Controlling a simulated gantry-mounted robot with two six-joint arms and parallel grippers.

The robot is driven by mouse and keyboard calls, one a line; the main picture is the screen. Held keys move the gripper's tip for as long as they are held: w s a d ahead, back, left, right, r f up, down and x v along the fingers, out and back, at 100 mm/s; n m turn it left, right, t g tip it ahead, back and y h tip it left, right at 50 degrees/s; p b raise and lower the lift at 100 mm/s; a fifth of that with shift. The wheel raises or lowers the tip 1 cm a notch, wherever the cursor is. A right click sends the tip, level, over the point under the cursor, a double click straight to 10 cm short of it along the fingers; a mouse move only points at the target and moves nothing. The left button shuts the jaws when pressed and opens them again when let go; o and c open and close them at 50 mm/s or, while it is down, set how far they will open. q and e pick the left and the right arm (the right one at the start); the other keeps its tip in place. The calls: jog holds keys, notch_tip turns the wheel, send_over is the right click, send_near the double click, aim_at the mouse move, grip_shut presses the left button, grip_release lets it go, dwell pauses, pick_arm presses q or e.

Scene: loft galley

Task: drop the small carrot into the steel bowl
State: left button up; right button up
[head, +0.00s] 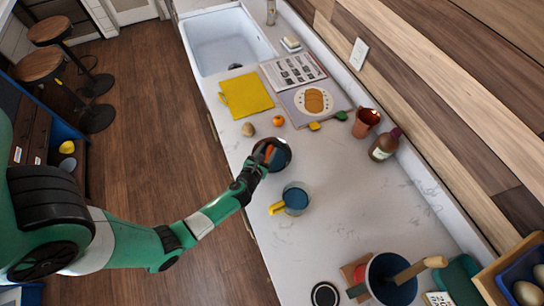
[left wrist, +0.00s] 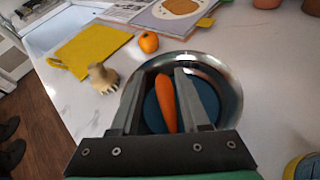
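The steel bowl (head: 287,147) stands on the white counter, with a shiny rim and a dark blue inside; it also shows in the left wrist view (left wrist: 233,82). The small orange carrot (left wrist: 166,103) lies between the two fingers of my left gripper (left wrist: 164,76), against the bowl's blue inside. The carrot also shows over the bowl in the head view (head: 268,153). The fingers stand a little apart on either side of it. I cannot tell whether they touch it or how high it is. My right gripper is not in view.
An orange fruit (head: 278,120) and a beige lump (head: 248,129) lie beyond the bowl. A mug (head: 296,199) with a yellow handle stands close by. The counter right of the mug is clear.

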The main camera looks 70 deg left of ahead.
pick_arm(q)
jog(key=shift+o, duration=1.3)
jog(key=shift+s+d, duration=0.1)
jog(key=p+v, duration=0.1)
jog(key=v, duration=1)
jog(key=shift+d, duration=0.15)
jog(key=shift+r+p, duration=0.15)
jog(key=shift+p, duration=0.15)
